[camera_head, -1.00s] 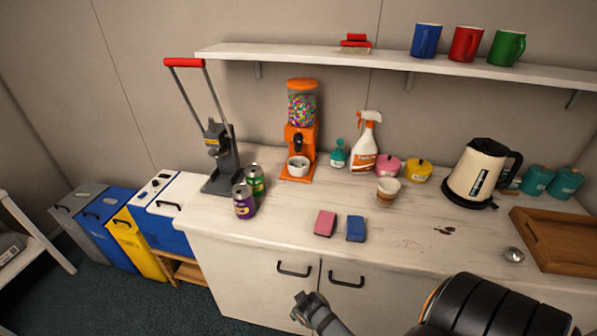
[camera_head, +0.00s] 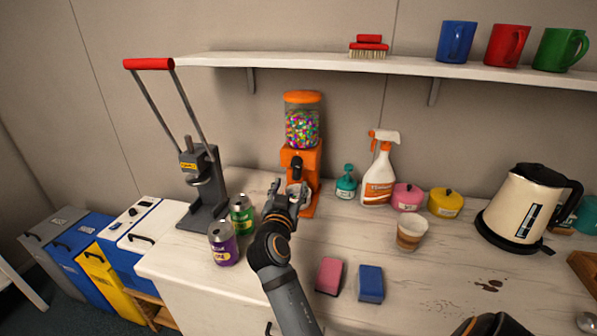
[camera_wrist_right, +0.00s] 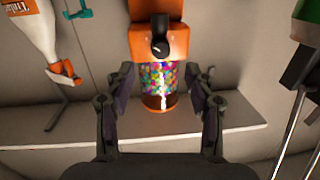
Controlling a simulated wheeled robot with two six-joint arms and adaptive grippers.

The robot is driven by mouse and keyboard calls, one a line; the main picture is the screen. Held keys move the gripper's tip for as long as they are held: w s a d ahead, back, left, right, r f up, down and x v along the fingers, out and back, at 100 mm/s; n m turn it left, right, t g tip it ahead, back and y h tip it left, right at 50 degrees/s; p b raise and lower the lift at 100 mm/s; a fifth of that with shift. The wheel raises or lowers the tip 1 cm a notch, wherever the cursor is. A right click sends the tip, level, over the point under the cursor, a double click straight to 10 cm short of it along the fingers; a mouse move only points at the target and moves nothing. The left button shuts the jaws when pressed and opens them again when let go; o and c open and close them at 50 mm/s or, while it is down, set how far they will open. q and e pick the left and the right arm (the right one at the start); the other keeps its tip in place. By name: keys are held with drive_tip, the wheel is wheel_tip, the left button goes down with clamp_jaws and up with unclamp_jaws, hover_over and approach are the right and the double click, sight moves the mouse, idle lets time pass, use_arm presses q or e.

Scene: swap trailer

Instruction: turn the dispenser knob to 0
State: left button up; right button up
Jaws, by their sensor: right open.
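The orange candy dispenser (camera_head: 301,150) stands on the counter against the wall, its clear globe full of coloured candies. Its black knob (camera_head: 296,166) sits on the front below the globe. In the right wrist view the dispenser appears upside down, with the knob (camera_wrist_right: 160,47) facing the camera. My right gripper (camera_head: 288,190) is in front of the dispenser, just below the knob in the head view, and covers the bowl area. In the wrist view the right gripper (camera_wrist_right: 162,85) has its fingers spread wide, with nothing between them touching. My left gripper is not in view.
A spray bottle (camera_head: 379,175) and teal bottle (camera_head: 346,183) stand right of the dispenser. Sponges (camera_head: 370,284) lie in front.

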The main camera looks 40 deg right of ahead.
sight(296, 165)
drive_tip(key=p+x, duration=0.1)
drive_tip(key=x, duration=0.1)
drive_tip(key=p+x, duration=0.1)
drive_tip(key=x, duration=0.1)
drive_tip(key=r+x, duration=0.1)
drive_tip(key=x, duration=0.2)
drive_tip(key=shift+w+d+r+p, duration=0.1)
drive_tip(key=shift+p, duration=0.3)
drive_tip(key=shift+x, duration=1.15)
drive_tip(key=shift+w, duration=0.1)
drive_tip(key=shift+c, duration=0.8)
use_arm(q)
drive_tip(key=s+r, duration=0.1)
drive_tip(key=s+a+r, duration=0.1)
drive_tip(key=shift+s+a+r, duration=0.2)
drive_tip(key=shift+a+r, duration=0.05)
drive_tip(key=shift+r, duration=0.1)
use_arm(e)
clamp_jaws()
